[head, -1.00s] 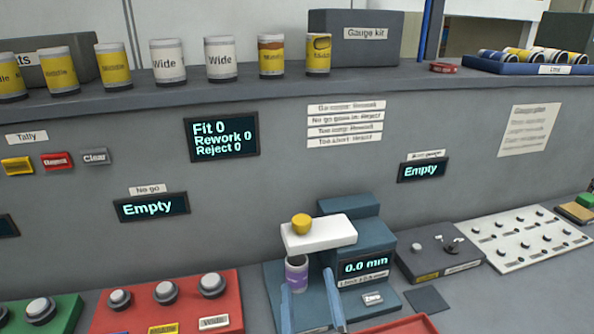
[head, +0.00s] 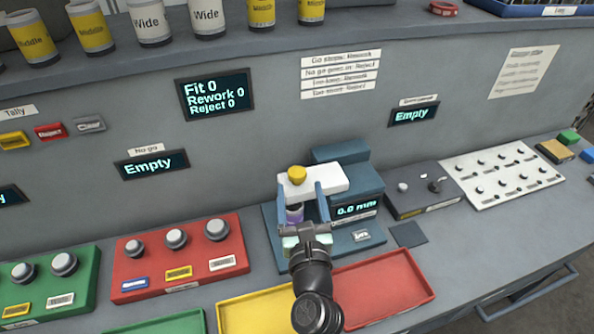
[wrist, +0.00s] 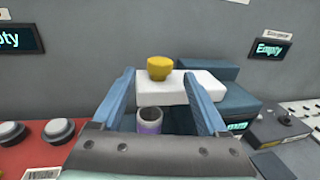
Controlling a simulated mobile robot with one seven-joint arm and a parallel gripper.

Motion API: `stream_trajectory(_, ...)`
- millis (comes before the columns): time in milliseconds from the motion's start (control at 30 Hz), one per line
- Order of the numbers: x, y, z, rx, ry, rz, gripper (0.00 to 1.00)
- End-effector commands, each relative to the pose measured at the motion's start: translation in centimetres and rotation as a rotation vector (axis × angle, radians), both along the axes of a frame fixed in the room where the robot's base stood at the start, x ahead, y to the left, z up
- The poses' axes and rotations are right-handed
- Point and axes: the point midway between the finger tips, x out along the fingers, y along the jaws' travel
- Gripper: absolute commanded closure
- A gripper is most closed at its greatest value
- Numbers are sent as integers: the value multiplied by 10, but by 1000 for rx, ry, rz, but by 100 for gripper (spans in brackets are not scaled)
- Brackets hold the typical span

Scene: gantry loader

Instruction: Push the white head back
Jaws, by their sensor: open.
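The white head (head: 325,180) is a white block with a yellow knob (head: 297,174) on top, on a blue-grey gauge with a "0.0 mm" display (head: 357,209). A purple and grey cylinder (head: 294,213) stands beneath the head's front end. My gripper (head: 301,186) is open, with its two blue fingers reaching forward on either side of the cylinder, close to the head's front. In the wrist view the white head (wrist: 168,92) shows between and behind the fingers (wrist: 162,82), with the cylinder (wrist: 149,121) below it. I cannot tell whether the fingers touch anything.
Red (head: 390,287) and yellow (head: 250,310) trays lie in front of the gauge. A red block with several grey knobs (head: 150,278) is left. A dark fixture (head: 423,205) and a white pegged board (head: 510,184) are right. A grey panel stands behind.

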Motion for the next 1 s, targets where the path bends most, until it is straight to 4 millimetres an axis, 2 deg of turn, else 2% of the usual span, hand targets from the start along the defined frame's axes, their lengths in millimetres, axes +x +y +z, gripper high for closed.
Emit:
stream_trajectory(100, 22, 3, 0, 0, -2, 1, 23)
stream_trajectory(300, 47, 6, 0, 0, -1, 1, 23)
stream_trajectory(500, 56, 7, 0, 0, 0, 0, 23)
stream_trajectory(767, 56, 7, 0, 0, 0, 0, 23)
stream_trajectory(1000, 56, 7, 0, -1, 0, 1, 67)
